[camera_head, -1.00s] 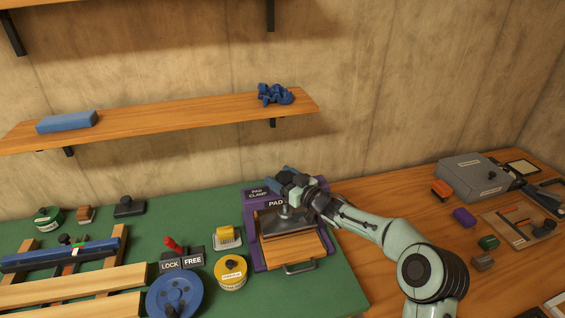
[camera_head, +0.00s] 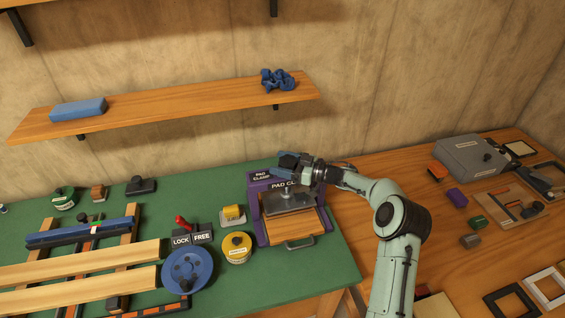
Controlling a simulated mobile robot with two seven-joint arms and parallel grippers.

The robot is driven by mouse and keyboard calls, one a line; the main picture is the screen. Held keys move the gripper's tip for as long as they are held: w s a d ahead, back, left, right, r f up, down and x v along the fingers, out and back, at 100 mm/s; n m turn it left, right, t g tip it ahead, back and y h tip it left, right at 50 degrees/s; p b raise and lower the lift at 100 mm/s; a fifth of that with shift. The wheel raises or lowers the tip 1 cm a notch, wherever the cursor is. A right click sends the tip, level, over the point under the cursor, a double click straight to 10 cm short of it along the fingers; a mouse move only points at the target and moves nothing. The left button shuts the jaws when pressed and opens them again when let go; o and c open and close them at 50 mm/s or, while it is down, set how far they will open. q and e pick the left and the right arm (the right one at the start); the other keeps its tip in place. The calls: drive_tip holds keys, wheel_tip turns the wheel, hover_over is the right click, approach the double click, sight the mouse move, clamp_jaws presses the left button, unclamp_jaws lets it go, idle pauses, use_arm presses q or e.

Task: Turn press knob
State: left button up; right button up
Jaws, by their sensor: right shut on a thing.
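The press (camera_head: 255,212) is a purple frame labelled "PAD CLAMP" at the right part of the green mat. A grey metal plate (camera_head: 290,200) hangs inside it above a wooden board (camera_head: 297,226) with a handle at its front. My right gripper (camera_head: 296,163) is at the top of the press, its arm coming in from the right. It is shut on the press knob (camera_head: 285,160), a dark blue piece at the top, which is mostly covered by the gripper. My left gripper is not in view.
On the green mat (camera_head: 330,265) stand a blue wheel (camera_head: 190,268), a red lock lever (camera_head: 182,223), a yellow tin (camera_head: 236,247) and a brush (camera_head: 232,216). A wooden shelf (camera_head: 170,116) hangs above. A grey box (camera_head: 468,162) and frames lie right.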

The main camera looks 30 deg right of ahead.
drive_tip(key=shift+r, duration=0.35)
drive_tip(key=o, duration=0.7)
drive_tip(key=shift+o, duration=1.3)
drive_tip(key=shift+f, duration=0.2)
drive_tip(key=shift+s+d+f, duration=0.1)
drive_tip(key=shift+s+d, duration=0.1)
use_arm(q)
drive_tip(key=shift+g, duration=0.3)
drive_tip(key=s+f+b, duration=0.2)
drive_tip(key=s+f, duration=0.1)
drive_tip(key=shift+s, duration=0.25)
use_arm(e)
drive_tip(key=v, duration=1.2)
drive_tip(key=shift+s+d, duration=0.25)
drive_tip(key=shift+d, duration=0.05)
drive_tip(key=shift+c, duration=0.2)
